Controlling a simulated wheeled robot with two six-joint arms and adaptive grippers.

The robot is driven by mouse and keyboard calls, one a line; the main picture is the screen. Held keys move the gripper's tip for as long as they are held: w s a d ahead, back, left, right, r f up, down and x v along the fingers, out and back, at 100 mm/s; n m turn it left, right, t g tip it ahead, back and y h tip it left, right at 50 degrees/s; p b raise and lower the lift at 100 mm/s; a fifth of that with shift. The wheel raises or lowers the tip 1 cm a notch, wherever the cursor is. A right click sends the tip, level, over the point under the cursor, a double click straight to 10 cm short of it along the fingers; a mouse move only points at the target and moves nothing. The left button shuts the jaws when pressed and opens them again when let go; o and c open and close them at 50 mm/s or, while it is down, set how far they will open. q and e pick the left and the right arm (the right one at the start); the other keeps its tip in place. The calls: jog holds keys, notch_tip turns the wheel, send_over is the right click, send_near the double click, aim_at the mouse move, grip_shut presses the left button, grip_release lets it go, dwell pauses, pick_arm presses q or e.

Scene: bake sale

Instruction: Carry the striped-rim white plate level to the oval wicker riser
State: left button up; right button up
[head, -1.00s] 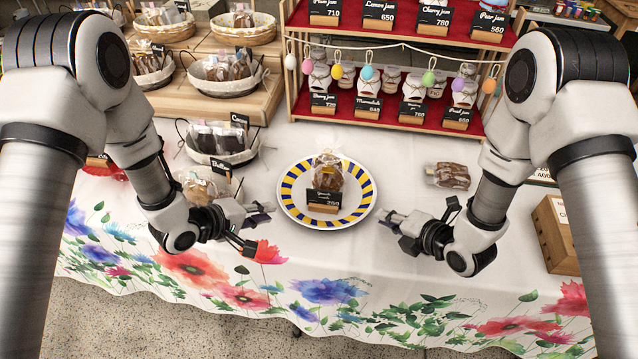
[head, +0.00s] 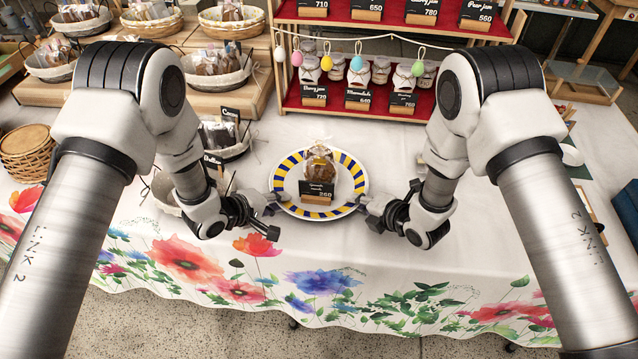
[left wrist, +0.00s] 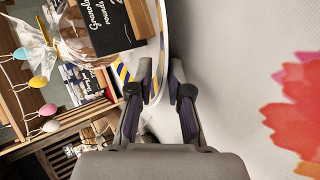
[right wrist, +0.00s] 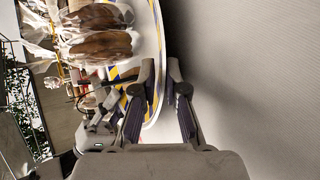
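The white plate (head: 282,206) with its blue-and-yellow striped rim lies flat on the floral tablecloth. A clear bag of baked rounds (head: 320,168) and a black price card (head: 317,190) stand on it. My left gripper (head: 272,203) is at the plate's left edge. In the left wrist view its fingers (left wrist: 161,72) straddle the rim with a gap showing. My right gripper (head: 364,204) is at the right edge, and its fingers (right wrist: 162,75) likewise straddle the rim, gap showing. A brown wicker piece with an oval-looking top (head: 28,150), perhaps the riser, stands at far left.
A red-lined jam shelf (head: 400,110) with hanging eggs stands behind the plate. Baskets of packaged bakes (head: 225,140) are behind my left forearm, and more sit on a wooden stand (head: 215,100). The cloth in front of the plate is clear.

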pick_arm(q)
grip_shut()
pick_arm(e)
grip_shut()
pick_arm(q)
jog(key=shift+r, duration=0.15)
pick_arm(e)
jog(key=shift+r, duration=0.15)
